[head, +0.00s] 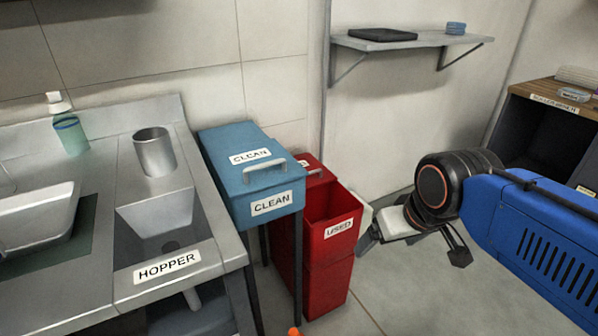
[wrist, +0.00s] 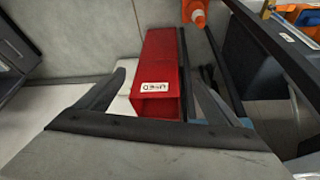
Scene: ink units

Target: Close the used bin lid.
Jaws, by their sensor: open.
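The red used bin (head: 329,265) stands on the floor right of the blue clean bin. Its top is open at the front, showing a dark inside. The red lid (head: 312,172) with a grey handle is at the back of the bin, partly hidden by the blue bin. In the wrist view the used bin (wrist: 160,60) shows between my fingers, with its label upside down; the lid cannot be made out there. My gripper (head: 412,250) is open and empty, right of the bin's front and apart from the lid.
The blue clean bin (head: 238,180) on legs stands close to the used bin's left. A steel counter with a hopper (head: 150,220) lies further left. A wall shelf (head: 405,40) is above. An orange object (wrist: 195,12) sits near the bin.

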